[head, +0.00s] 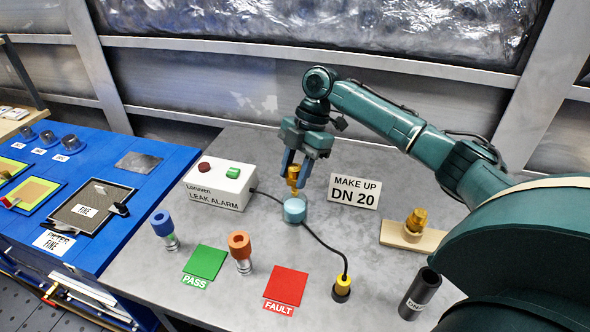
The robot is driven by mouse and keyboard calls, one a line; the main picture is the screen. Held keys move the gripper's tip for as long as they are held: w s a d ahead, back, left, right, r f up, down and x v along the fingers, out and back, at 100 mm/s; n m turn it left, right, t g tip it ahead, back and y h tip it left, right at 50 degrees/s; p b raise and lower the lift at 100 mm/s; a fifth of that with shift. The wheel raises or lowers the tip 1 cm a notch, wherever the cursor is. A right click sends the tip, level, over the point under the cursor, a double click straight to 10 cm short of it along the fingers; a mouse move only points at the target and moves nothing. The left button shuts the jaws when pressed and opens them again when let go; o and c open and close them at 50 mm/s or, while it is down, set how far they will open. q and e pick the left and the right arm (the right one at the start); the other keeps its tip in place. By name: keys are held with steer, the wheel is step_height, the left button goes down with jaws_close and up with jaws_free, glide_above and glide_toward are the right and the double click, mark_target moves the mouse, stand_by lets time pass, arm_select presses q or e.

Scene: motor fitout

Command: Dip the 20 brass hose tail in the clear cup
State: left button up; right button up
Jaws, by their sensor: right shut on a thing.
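My right gripper (292,168) reaches in from the right and points down at the middle back of the grey bench. It is shut on a brass hose tail (293,180), held roughly upright. The cup (295,211) stands directly under it and looks pale blue. The hose tail's lower end is at or just above the cup's mouth; I cannot tell whether it is inside. A sign (354,191) just right of the cup reads "MAKE UP DN 20". My left gripper is not in view.
A white leak alarm box (219,186) stands left of the cup; its black cable runs past the cup to a yellow-topped probe (342,288). Blue-topped (164,227) and orange-topped (240,248) fittings stand near the green (205,262) and red (286,286) pads. Another brass fitting (416,220) sits on a wooden block at right.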

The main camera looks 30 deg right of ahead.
mark_target(295, 191)
steer(key=shift+f, duration=0.75)
steer(key=shift+f+b, duration=0.35)
steer(key=shift+f, duration=0.05)
steer(key=shift+f+b, duration=0.35)
steer(key=shift+f, duration=1.15)
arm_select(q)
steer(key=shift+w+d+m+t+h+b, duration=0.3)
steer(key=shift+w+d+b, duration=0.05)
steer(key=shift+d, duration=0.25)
arm_select(e)
steer(key=shift+f, duration=0.45)
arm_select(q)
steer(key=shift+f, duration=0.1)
arm_select(e)
steer(key=shift+f, duration=0.1)
